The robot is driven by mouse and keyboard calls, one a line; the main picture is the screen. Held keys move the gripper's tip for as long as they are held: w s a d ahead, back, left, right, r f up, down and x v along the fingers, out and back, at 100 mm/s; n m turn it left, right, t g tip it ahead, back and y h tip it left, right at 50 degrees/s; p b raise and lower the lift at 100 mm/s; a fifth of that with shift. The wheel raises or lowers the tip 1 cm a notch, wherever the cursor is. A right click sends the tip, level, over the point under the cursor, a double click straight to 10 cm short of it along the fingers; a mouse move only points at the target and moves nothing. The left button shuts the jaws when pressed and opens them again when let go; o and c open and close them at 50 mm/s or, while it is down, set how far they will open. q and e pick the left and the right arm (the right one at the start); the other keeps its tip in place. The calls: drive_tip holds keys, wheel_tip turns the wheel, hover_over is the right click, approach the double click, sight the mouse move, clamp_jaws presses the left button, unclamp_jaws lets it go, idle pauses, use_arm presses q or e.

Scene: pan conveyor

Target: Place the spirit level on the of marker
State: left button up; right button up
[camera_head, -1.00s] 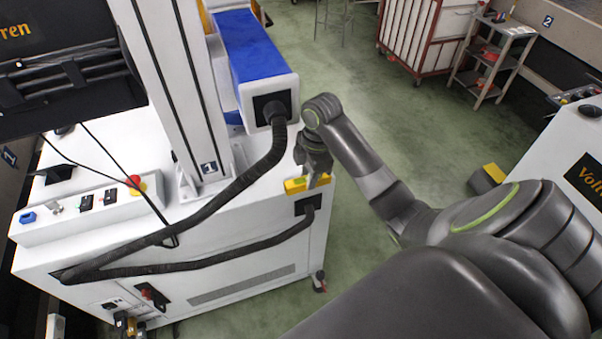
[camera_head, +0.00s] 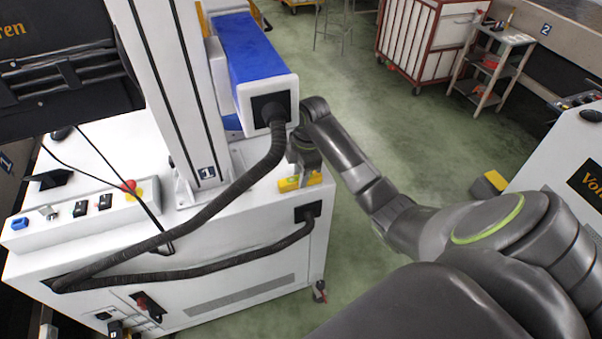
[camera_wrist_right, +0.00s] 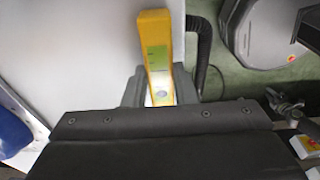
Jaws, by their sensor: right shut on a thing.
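The yellow spirit level (camera_head: 289,184) is held at the right end of the white machine's top in the head view. My right gripper (camera_head: 304,174) is shut on it from above. The level's yellow body with a green vial (camera_wrist_right: 157,60) points away from my right gripper (camera_wrist_right: 160,93) in the right wrist view, beside or over a white surface. I cannot tell whether the level touches the machine top. I cannot make out the marker for certain. My left gripper is not in view.
A white machine (camera_head: 190,270) carries a column (camera_head: 165,80), a blue-topped head (camera_head: 250,50) and a black hose (camera_head: 240,190) close to my right gripper. A red emergency button (camera_head: 129,186) is at left. Green floor (camera_head: 390,130) is open at right.

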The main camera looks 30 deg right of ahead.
drive_tip(key=o, duration=1)
drive_tip(key=shift+f, duration=0.1)
drive_tip(key=r, duration=0.5)
drive_tip(key=shift+d+r+p, duration=0.1)
drive_tip(key=shift+d+p, duration=0.25)
drive_tip(key=shift+p, duration=0.05)
drive_tip(key=shift+s+d+r+p, duration=0.1)
drive_tip(key=shift+d+r+p, duration=0.1)
drive_tip(key=shift+r+p, duration=1.5)
drive_tip(key=shift+s+d+r+p, duration=0.1)
drive_tip(key=shift+d+r+p, duration=0.05)
drive_tip(key=shift+r+p, duration=1.55)
